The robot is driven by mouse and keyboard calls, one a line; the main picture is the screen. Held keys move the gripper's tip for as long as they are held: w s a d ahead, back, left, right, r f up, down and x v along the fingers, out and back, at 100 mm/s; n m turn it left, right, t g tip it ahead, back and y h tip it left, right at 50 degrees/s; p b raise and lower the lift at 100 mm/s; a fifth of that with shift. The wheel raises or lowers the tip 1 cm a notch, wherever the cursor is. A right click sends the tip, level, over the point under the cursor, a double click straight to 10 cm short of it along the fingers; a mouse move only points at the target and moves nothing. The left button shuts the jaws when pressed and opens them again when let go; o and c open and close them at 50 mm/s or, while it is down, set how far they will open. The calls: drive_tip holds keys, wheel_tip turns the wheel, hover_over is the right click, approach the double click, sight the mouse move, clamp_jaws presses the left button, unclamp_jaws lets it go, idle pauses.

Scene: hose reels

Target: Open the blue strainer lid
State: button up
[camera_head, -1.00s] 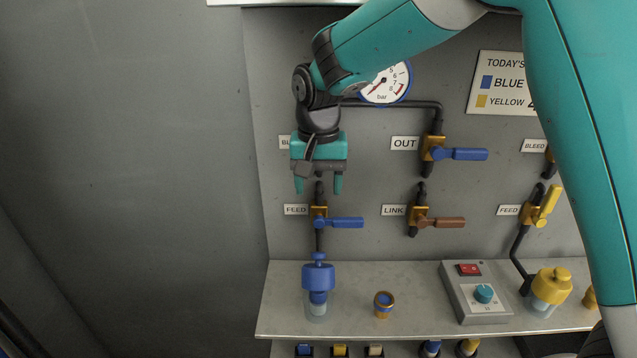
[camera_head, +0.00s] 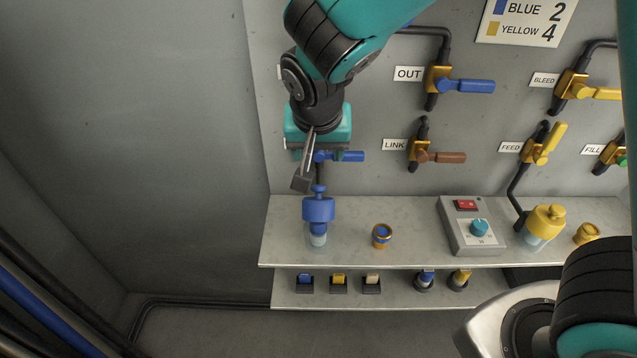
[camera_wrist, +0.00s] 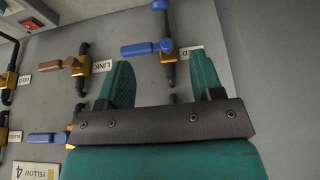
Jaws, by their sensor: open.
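The blue strainer lid (camera_head: 318,209) sits upright on its clear bowl (camera_head: 318,238) on the shelf, with a knob on top. A blue part that looks like this lid shows at the top edge of the wrist view (camera_wrist: 160,4). My gripper (camera_head: 318,135) is above the lid and apart from it, in front of the blue feed valve (camera_head: 346,156). Its fingertips are hidden in the head view. In the wrist view my gripper (camera_wrist: 163,72) is open and empty, with its two teal fingers apart; the blue feed handle (camera_wrist: 145,48) shows beyond them.
The link valve (camera_head: 440,157) and out valve (camera_head: 465,86) are right of my gripper. A small blue-topped brass cap (camera_head: 382,234), a control box (camera_head: 469,228) and a yellow strainer (camera_head: 543,224) stand on the shelf (camera_head: 285,245). The wall left of the panel is bare.

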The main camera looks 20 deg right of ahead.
sight(319, 186)
drive_tip(key=p+x, duration=0.1)
drive_tip(key=x, duration=1.4)
drive_tip(key=shift+f, duration=0.25)
drive_tip(key=shift+c, duration=0.3)
